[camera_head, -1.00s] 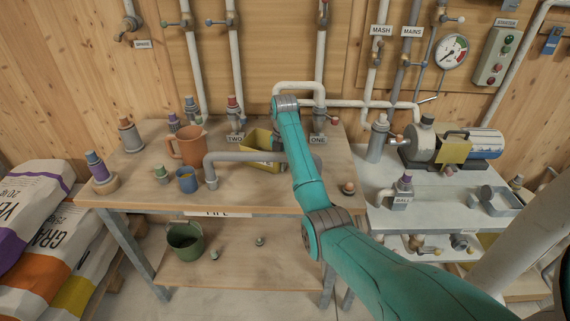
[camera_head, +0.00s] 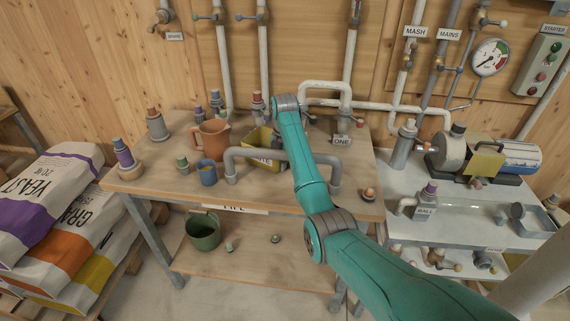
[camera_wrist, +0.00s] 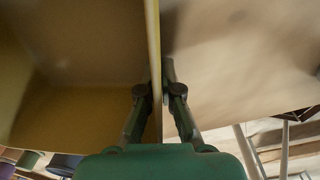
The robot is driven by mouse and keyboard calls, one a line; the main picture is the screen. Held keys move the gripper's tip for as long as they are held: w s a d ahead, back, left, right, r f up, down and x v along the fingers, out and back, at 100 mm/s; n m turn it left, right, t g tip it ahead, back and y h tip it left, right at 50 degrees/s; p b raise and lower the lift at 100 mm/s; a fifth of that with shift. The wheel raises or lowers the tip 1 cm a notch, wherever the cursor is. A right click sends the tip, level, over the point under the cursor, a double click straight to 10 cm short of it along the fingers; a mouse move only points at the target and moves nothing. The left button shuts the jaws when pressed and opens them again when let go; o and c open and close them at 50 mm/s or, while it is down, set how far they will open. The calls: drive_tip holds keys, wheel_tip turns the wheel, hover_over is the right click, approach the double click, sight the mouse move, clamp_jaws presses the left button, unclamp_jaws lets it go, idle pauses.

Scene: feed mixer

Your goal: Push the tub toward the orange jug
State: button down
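The yellow tub (camera_head: 251,140) stands on the wooden bench, just right of the orange jug (camera_head: 212,141), with a narrow gap between them. In the wrist view, a thin yellow wall of the tub (camera_wrist: 153,35) runs upright through the middle. My gripper (camera_wrist: 157,92) has one finger on each side of this wall, both close against it, and looks shut on it. The tub's inside fills the left of that view. In the head view my arm covers the tub's right side and hides the gripper.
A grey bent pipe (camera_head: 270,154) stands in front of the tub. A blue mug (camera_head: 207,174) and a small green-topped fitting (camera_head: 183,165) are in front of the jug. Capped fittings stand behind. A pipe labelled ONE (camera_head: 342,141) is to the right.

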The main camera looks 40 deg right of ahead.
drive_tip(key=c, duration=1.2)
unclamp_jaws()
drive_tip(key=shift+c, duration=0.2)
